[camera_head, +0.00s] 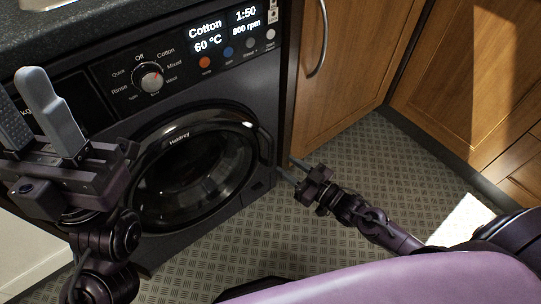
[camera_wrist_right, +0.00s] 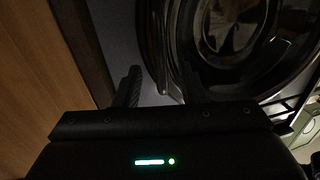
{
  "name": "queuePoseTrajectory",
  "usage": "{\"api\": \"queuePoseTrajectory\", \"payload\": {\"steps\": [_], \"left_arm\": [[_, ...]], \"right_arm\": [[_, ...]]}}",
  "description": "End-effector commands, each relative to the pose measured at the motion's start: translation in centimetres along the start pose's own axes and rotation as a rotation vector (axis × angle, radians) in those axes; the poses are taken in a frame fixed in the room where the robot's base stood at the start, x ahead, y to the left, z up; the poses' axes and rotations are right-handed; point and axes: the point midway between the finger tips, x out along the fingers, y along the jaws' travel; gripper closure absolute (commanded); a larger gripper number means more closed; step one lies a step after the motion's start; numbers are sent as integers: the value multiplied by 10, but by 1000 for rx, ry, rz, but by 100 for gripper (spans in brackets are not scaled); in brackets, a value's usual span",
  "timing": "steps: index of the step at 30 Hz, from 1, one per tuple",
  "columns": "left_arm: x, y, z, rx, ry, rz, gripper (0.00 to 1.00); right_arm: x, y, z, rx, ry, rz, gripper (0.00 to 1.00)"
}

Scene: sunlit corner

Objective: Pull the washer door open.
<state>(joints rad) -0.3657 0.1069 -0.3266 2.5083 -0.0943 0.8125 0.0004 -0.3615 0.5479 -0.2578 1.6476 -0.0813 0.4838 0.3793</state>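The dark front-loading washer (camera_head: 262,98) stands at the left in the head view. Its round glass door (camera_head: 190,165) has a glossy black rim and looks closed. A handle strip (camera_head: 265,143) runs along the door's right edge. My right gripper (camera_head: 283,167) is low beside that edge, its fingers apart and pointing at the washer. In the right wrist view the fingers (camera_wrist_right: 158,88) are spread, with the door rim (camera_wrist_right: 178,45) just ahead. I cannot tell whether either finger touches the handle. My left gripper (camera_head: 22,92) is raised in front of the washer's left side, fingers apart and empty.
A control panel (camera_head: 190,55) with a dial and lit display is above the door. Wooden cabinets (camera_head: 345,60) stand right of the washer, with a metal handle (camera_head: 322,40). The dark countertop (camera_head: 90,30) is above. Patterned floor (camera_head: 365,165) is open in front.

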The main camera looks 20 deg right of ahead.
Motion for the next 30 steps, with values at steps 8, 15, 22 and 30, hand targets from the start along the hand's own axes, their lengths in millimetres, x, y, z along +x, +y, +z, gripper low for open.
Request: {"api": "queuePoseTrajectory", "payload": {"steps": [8,15,22,30], "left_arm": [[-6,1,-11,4,81,11,64],[-8,1,-10,6,89,16,64],[-8,1,-10,6,90,17,64],[-8,1,-10,6,90,17,64]], "right_arm": [[45,0,1,0,1,0,63],[69,0,1,0,-1,2,63],[71,0,0,0,-4,2,63],[71,0,0,0,-4,2,89]]}}
